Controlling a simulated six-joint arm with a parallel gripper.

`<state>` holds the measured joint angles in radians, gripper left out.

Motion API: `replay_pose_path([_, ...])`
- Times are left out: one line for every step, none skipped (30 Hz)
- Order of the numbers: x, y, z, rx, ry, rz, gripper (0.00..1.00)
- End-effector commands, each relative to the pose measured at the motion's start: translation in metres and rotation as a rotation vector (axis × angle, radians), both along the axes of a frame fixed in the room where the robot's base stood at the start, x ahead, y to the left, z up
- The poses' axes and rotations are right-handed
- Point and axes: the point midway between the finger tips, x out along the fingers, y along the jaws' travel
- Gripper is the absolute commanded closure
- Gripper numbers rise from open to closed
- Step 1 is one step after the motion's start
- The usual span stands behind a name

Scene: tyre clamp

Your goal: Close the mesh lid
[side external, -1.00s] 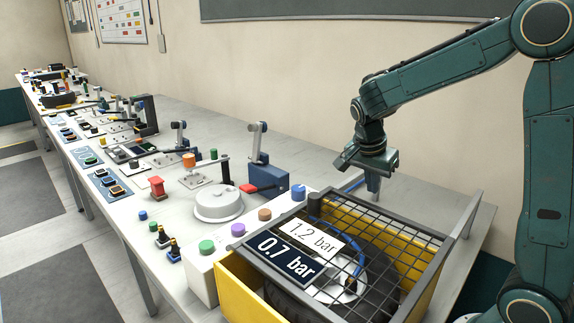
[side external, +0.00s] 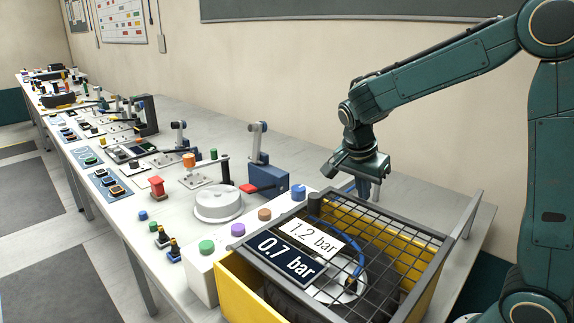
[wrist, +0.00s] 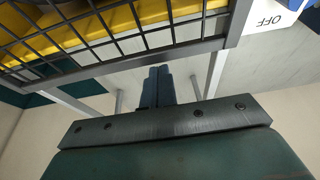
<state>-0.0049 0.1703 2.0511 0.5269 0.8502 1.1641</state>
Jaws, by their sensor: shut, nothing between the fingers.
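The mesh lid (side external: 373,235), a dark grey wire grid in a grey frame, lies across the top of the yellow box (side external: 245,291). I cannot tell whether it is fully seated. Its frame and grid also show in the wrist view (wrist: 128,62), with yellow behind the grid. A dark tyre (side external: 385,292) shows through the mesh. My gripper (side external: 368,195) is shut and empty, pointing down just behind the lid's far edge. Its closed fingers (wrist: 157,88) show close to the frame in the wrist view; I cannot tell whether they touch it.
Signs reading 1.2 bar (side external: 312,238) and 0.7 bar (side external: 286,259) stand in front of the mesh. A grey bar (side external: 468,213) rises at the right. The bench behind my gripper is clear.

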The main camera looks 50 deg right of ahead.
Motion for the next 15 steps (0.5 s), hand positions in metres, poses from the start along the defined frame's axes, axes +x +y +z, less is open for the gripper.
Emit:
replay_pose_path([0.0, 0.003, 0.0, 0.0, 0.001, 0.002, 1.0])
replay_pose_path([0.0, 0.005, 0.0, 0.001, 0.001, 0.003, 1.0])
replay_pose_path([0.001, 0.008, 0.0, 0.001, 0.001, 0.004, 1.0])
replay_pose_path([0.001, 0.011, 0.0, 0.001, 0.002, 0.005, 1.0])
replay_pose_path([0.001, 0.015, 0.0, 0.001, 0.001, 0.005, 1.0])
replay_pose_path([0.001, 0.02, 0.0, 0.002, 0.001, 0.005, 1.0])
replay_pose_path([0.001, 0.023, 0.0, 0.002, 0.001, 0.006, 1.0])
replay_pose_path([0.001, 0.027, 0.0, 0.002, 0.0, 0.006, 1.0])
replay_pose_path([0.001, 0.032, 0.0, 0.002, 0.0, 0.005, 1.0])
replay_pose_path([0.001, 0.035, 0.0, 0.002, 0.001, 0.005, 1.0])
replay_pose_path([0.001, 0.038, 0.0, 0.002, 0.001, 0.005, 1.0])
replay_pose_path([0.001, 0.042, 0.0, 0.002, 0.001, 0.004, 1.0])
replay_pose_path([0.001, 0.043, 0.0, 0.002, 0.001, 0.003, 1.0])
replay_pose_path([0.0, 0.043, 0.0, 0.002, 0.001, 0.001, 1.0])
replay_pose_path([0.0, 0.042, 0.0, 0.002, 0.001, 0.0, 1.0])
